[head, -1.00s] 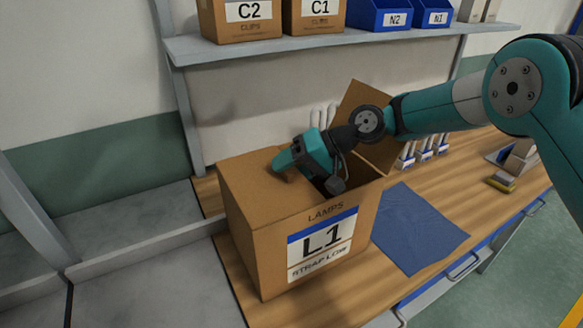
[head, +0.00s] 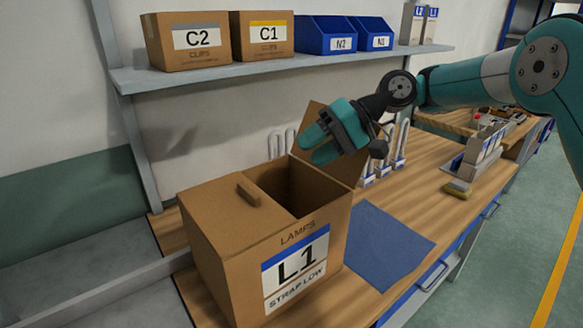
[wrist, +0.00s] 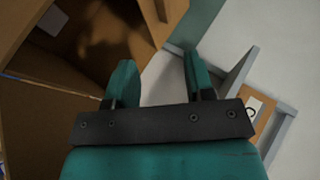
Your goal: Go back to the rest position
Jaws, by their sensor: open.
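My gripper (head: 318,142) is open and empty, raised above the far right part of the lamp box L1 in the head view. Its two teal fingers also show in the wrist view (wrist: 158,82), apart with nothing between them. The cardboard box L1 (head: 225,270) stands on the wooden bench with one flap raised at its right side.
A shelf (head: 240,72) behind carries boxes C2 (head: 187,40) and C1 (head: 262,36) and blue bins N2 (head: 326,36) and N1 (head: 371,34). A blue mat (head: 385,245) lies right of the box. A yellowish block (head: 457,188) lies farther right.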

